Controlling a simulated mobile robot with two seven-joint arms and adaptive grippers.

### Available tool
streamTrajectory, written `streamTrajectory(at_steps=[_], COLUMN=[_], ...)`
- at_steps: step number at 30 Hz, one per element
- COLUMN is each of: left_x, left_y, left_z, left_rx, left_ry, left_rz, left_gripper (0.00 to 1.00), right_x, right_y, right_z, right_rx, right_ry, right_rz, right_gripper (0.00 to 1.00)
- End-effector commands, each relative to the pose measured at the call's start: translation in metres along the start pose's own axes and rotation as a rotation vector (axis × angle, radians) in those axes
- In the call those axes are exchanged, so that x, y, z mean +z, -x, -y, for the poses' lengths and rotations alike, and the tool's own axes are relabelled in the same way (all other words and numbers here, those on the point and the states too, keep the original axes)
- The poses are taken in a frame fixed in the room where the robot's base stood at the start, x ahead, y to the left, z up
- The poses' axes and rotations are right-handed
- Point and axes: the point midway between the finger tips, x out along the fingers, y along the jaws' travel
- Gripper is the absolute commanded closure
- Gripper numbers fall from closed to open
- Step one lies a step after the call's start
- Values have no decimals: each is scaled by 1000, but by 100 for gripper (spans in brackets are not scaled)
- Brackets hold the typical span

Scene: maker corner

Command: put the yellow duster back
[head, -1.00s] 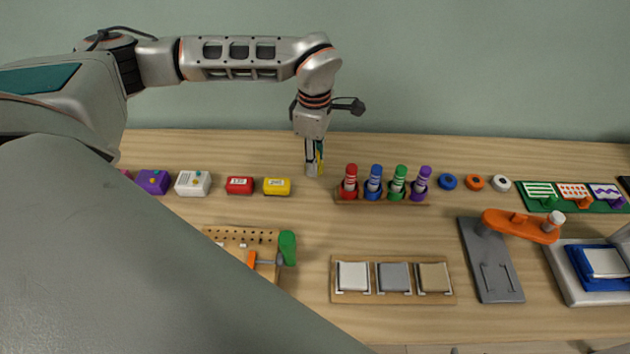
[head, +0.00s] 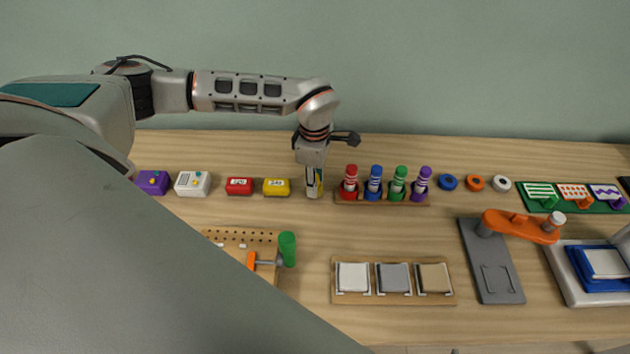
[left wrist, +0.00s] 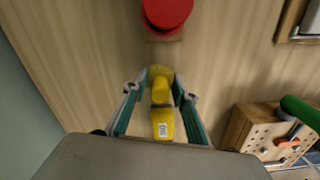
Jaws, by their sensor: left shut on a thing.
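My left gripper (head: 314,190) is low over the back of the table, between the yellow labelled box and the rack of coloured striped pieces. It is shut on the yellow duster, of which only a sliver shows between the fingers in the head view. In the left wrist view the duster (left wrist: 160,90) shows as a yellow rounded piece between the two fingers (left wrist: 160,98). Whether its base touches the table I cannot tell. My right gripper is out of view.
The yellow box (head: 277,187) and red box (head: 239,186) stand left of the gripper. The rack (head: 385,203) with red, blue, green and purple pieces is close on its right. A pegboard block (head: 230,238) and a sample board (head: 350,298) lie nearer me. Bare wood lies between them.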

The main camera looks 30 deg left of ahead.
Motion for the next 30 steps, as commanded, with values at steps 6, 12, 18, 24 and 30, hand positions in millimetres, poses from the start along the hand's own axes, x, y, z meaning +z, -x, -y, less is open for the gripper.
streamTrajectory(at_steps=[6,12,18,24,30], left_x=[0,0,0,0,0], left_y=[-3,-2,5,39,80], left_z=[0,0,-1,-1,-2], left_rx=[-1,-1,2,4,4], left_ry=[0,0,0,-1,0], left_rz=[-1,-1,1,1,1], left_gripper=[56,56,56,56,56], right_x=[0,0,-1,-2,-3], right_y=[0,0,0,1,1], right_z=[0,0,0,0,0], right_rx=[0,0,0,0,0], right_ry=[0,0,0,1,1], right_rz=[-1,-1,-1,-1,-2], right_gripper=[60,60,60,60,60])
